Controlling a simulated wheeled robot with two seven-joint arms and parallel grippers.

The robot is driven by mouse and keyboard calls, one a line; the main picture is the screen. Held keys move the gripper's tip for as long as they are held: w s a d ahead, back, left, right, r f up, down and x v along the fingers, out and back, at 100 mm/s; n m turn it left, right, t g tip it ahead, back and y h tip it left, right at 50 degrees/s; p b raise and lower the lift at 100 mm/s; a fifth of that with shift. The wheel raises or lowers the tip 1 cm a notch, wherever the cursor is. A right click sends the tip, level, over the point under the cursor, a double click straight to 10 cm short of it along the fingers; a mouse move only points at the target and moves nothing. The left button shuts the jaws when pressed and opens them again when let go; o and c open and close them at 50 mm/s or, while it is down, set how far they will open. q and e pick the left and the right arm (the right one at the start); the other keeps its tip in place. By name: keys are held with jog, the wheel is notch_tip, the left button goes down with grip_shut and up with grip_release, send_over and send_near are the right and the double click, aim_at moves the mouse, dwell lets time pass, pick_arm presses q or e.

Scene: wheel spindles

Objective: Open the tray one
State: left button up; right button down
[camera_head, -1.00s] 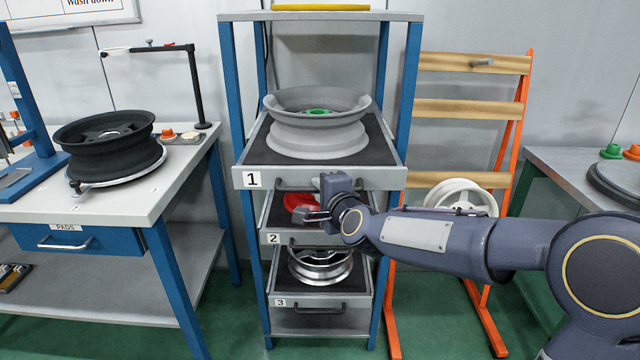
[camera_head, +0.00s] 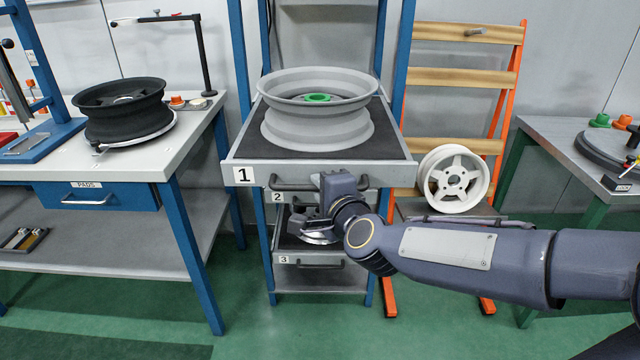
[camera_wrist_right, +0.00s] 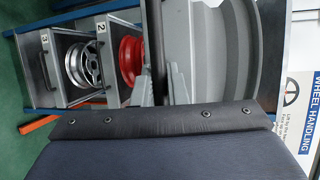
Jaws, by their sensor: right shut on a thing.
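Tray one (camera_head: 215,172), a grey-fronted drawer with a dark mat and the label 1, is pulled well out of the blue rack. A large grey wheel rim (camera_head: 318,128) with a green centre stands on it. My right gripper (camera_head: 335,190) is at the dark bar handle on the tray's front, shut on it. In the right wrist view, the grey fingers (camera_wrist_right: 158,91) sit around the dark handle bar (camera_wrist_right: 157,45), and the grey rim shows beyond. My left gripper is not in view.
Tray two (camera_wrist_right: 119,55) with a red rim and tray three (camera_wrist_right: 62,55) with a silver rim are below. A bench (camera_head: 190,130) with a black wheel stands left. A white wheel (camera_head: 453,180) leans on a rack at right. Green floor is clear in front.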

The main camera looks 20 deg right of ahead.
dwell(0.3)
jog(key=c, duration=1.5)
grip_release()
jog(key=shift+o, duration=0.2)
jog(key=p+v, duration=0.1)
jog(key=v, duration=0.7)
jog(key=shift+p, duration=0.3)
